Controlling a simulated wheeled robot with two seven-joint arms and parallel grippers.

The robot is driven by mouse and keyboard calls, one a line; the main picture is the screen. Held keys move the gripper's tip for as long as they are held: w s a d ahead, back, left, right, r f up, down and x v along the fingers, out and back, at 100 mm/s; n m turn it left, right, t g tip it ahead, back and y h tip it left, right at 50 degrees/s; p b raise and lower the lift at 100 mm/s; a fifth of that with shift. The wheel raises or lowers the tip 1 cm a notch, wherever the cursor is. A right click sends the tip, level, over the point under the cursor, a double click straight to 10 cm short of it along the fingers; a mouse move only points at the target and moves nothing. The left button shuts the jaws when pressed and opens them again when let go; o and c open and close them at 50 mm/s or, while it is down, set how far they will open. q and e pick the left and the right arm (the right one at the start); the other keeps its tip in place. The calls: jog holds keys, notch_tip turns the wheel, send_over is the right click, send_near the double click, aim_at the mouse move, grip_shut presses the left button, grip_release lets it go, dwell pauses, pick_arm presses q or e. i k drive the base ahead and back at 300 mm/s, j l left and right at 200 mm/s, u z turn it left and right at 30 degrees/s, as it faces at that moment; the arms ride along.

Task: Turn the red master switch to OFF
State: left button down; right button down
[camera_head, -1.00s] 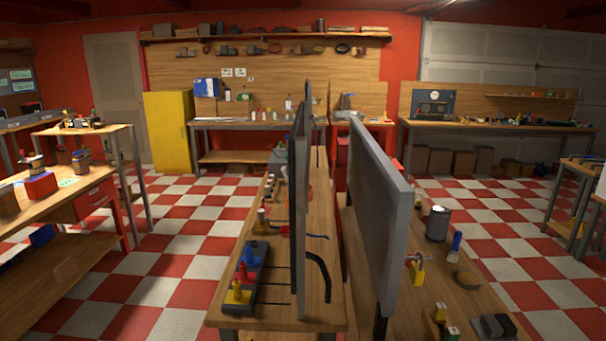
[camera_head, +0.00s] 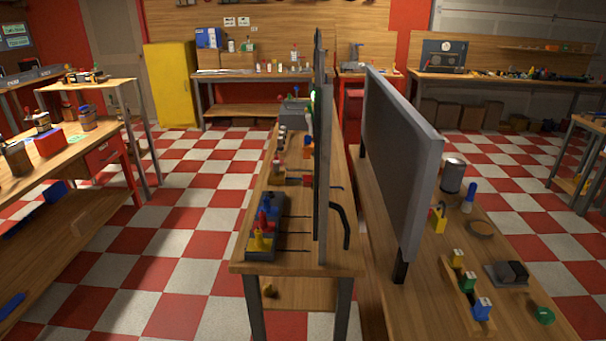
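I cannot pick out the red master switch for certain. The middle bench (camera_head: 285,262) carries an upright panel (camera_head: 325,170) seen nearly edge-on, so its faces barely show. On the bench left of the panel, a dark block (camera_head: 251,241) bears yellow, red and blue knob-like parts. A small green spot shows beside the panel near that box. No OFF marking is legible. Neither of my grippers is in view.
A second bench on the right carries a large grey panel (camera_head: 399,160), a metal can (camera_head: 453,175) and coloured blocks. A left workbench (camera_head: 75,143) holds a red box (camera_head: 50,142). A yellow cabinet (camera_head: 170,85) stands behind. The checkered floor (camera_head: 190,240) between left and middle benches looks clear.

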aim_at(308, 179)
jog(key=j+z, duration=0.15)
jog(key=j, duration=0.35)
jog(key=k+j+z, duration=0.15)
jog(key=j, duration=0.3)
jog(key=k+j+z, duration=0.15)
jog(key=j, duration=0.3)
jog(key=i+j, duration=0.05)
